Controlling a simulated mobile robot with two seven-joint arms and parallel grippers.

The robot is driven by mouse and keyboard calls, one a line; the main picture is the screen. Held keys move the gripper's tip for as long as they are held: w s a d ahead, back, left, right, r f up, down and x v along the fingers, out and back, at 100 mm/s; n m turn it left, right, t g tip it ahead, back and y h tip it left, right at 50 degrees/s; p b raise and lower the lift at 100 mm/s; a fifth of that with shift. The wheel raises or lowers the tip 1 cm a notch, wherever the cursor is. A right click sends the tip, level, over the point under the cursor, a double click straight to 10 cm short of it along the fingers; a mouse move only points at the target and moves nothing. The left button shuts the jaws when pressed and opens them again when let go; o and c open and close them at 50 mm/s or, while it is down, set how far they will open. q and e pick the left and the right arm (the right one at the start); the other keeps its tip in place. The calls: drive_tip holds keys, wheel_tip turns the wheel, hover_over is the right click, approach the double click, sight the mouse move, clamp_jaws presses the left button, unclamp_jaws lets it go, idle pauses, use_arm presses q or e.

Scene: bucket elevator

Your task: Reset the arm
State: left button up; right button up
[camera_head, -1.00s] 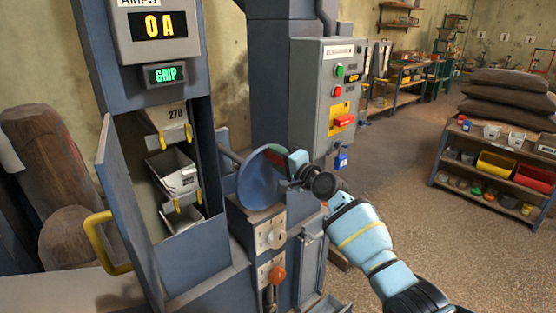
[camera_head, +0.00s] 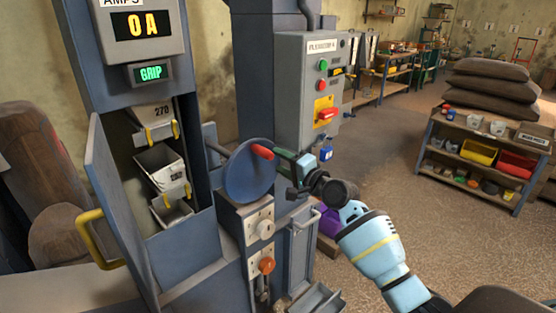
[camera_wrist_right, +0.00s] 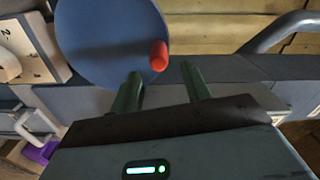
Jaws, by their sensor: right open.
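My right gripper (camera_head: 289,160) is open and empty, just right of the blue handwheel disc (camera_head: 248,172). The disc carries a red handle (camera_head: 262,152) near its upper right. In the right wrist view my two green fingers (camera_wrist_right: 161,88) point toward the disc (camera_wrist_right: 105,35), with the red handle (camera_wrist_right: 159,56) ahead of the gap between them and not held. My right arm reaches in from the lower right. My left gripper is not in view.
A control box (camera_head: 309,90) stands behind my gripper. A shelf (camera_head: 478,150) with sacks is at right; floor between is clear.

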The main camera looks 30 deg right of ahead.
drive_tip(key=shift+f, duration=0.1)
idle(0.4)
drive_tip(key=s+a+f+n+g+h+p, duration=0.15)
drive_tip(key=s+a+f+n, duration=0.25)
drive_tip(key=s+f, duration=0.75)
drive_tip(key=s+a+f+n+g, duration=0.35)
drive_tip(key=s+f, duration=0.55)
drive_tip(key=f, duration=0.5)
use_arm(q)
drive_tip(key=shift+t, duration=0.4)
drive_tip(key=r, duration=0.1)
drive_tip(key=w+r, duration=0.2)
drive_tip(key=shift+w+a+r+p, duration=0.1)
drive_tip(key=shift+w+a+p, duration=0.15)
drive_tip(key=shift+p, duration=0.15)
use_arm(e)
drive_tip(key=s+a+f+n+g, duration=0.1)
drive_tip(key=s+a+f+n, duration=0.1)
drive_tip(key=s, duration=0.7)
drive_tip(key=s+a+f+n+g, duration=0.1)
drive_tip(key=s+a+f+n, duration=0.1)
drive_tip(key=s, duration=0.8)
drive_tip(key=s+a+f+n+g+h, duration=0.1)
drive_tip(key=s+a+f+n, duration=0.1)
drive_tip(key=s, duration=0.7)
wheel_tip(320, 180, down, 3)
drive_tip(key=shift+s+a+r+n+g, duration=0.2)
drive_tip(key=shift+s+n+g, duration=0.15)
drive_tip(key=shift+n, duration=0.3)
